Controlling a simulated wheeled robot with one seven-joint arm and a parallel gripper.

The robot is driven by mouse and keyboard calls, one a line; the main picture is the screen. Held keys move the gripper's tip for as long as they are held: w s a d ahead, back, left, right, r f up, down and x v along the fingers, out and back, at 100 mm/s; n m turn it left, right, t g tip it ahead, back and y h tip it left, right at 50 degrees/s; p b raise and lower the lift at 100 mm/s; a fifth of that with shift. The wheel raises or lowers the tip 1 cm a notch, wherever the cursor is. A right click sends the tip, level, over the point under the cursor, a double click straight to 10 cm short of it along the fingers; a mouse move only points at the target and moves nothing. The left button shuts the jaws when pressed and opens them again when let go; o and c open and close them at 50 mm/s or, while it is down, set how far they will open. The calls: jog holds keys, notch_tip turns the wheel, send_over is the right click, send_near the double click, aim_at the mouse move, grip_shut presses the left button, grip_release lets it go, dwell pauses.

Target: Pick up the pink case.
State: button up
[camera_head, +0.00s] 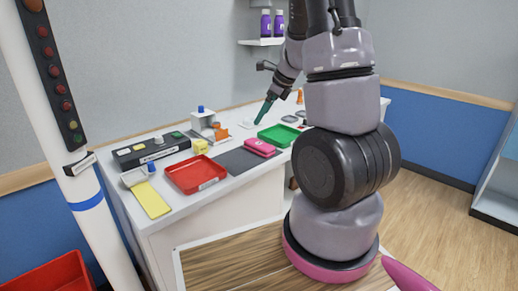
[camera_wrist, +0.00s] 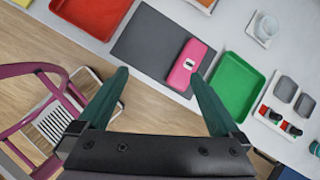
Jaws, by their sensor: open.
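The pink case (camera_head: 260,147) lies on the dark grey mat (camera_head: 236,161) on the white counter, between a red tray and a green tray. In the wrist view the pink case (camera_wrist: 189,64) lies at the mat's lower right edge, close to the green tray, with a small white label on top. My gripper (camera_head: 262,119) is above the counter near the green tray. In the wrist view my gripper (camera_wrist: 159,82) has its two teal fingers spread wide and empty, with the case beyond them and between their lines. The case is apart from both fingers.
The red tray (camera_head: 195,174) and green tray (camera_head: 279,135) flank the mat. A black control box (camera_head: 150,150), a yellow block (camera_head: 200,146) and a yellow strip (camera_head: 150,199) are at left. A magenta-framed object (camera_wrist: 45,105) stands at left in the wrist view.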

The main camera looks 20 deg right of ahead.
jog(key=w+d+f+m+h, duration=0.1)
jog(key=d+f+m+h, duration=0.1)
jog(key=d+f+m, duration=0.5)
jog(key=n, duration=0.2)
send_over(269, 148)
jog(key=s+d, duration=0.1)
jog(key=s, duration=0.1)
jog(key=f, duration=0.5)
jog(key=shift+s+f, duration=0.1)
jog(key=shift+s, duration=0.1)
jog(key=shift+x, duration=3)
jog(key=shift+w+a, duration=0.15)
jog(key=shift+w, duration=0.05)
jog(key=c, duration=1.4)
